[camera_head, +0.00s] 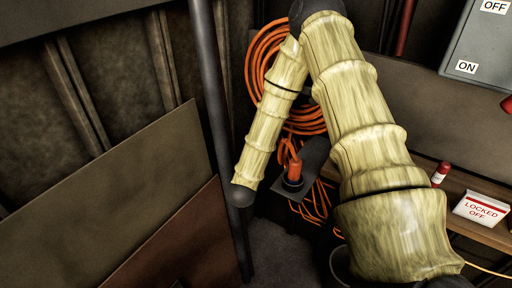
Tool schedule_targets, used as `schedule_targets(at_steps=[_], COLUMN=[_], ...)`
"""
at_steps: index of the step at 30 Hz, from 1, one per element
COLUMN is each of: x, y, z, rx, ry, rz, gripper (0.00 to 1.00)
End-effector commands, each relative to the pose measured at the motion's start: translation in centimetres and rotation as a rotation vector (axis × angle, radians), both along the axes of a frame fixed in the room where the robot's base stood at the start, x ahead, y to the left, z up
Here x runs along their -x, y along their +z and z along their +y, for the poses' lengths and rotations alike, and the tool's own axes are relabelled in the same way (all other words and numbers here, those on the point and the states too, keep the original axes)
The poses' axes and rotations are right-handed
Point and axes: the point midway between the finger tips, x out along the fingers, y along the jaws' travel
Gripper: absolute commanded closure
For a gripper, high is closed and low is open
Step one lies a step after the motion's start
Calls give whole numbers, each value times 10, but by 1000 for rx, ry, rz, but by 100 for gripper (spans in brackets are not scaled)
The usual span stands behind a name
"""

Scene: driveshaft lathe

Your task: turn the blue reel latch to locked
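No blue latch shows in this view. A coil of orange cable (263,62) hangs on the wall behind my arm, partly hidden by it; a reel cannot be made out. More orange cable hangs below, around a dark plate with an upright orange plug-like piece (295,171) in a black base. My pale, wood-grained arm rises from the lower right, bends at the top and comes down left of the orange piece. It ends in a dark joint beside a dark pole. No gripper fingers can be made out there.
A grey switch box (478,42) marked OFF and ON is at the upper right. A shelf at the right holds a small red cylinder (440,174) and a white "LOCKED OFF" sign (481,209). The dark pole (213,85) stands left of my arm. Panels (110,195) lean at the left.

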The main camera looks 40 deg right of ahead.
Motion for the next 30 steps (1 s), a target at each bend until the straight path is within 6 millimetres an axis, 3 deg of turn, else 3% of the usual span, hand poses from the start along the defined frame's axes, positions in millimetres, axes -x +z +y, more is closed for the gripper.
schedule_targets(at_steps=[14, 15, 18, 30], x=[0, 0, 0, 3], y=[-1, -1, -1, -1], z=[0, 0, 0, 4], rx=[-5, -5, -4, -5], ry=[0, 0, 0, 1], rz=[-9, -9, -8, -8], gripper=[100, 74, 59, 59])
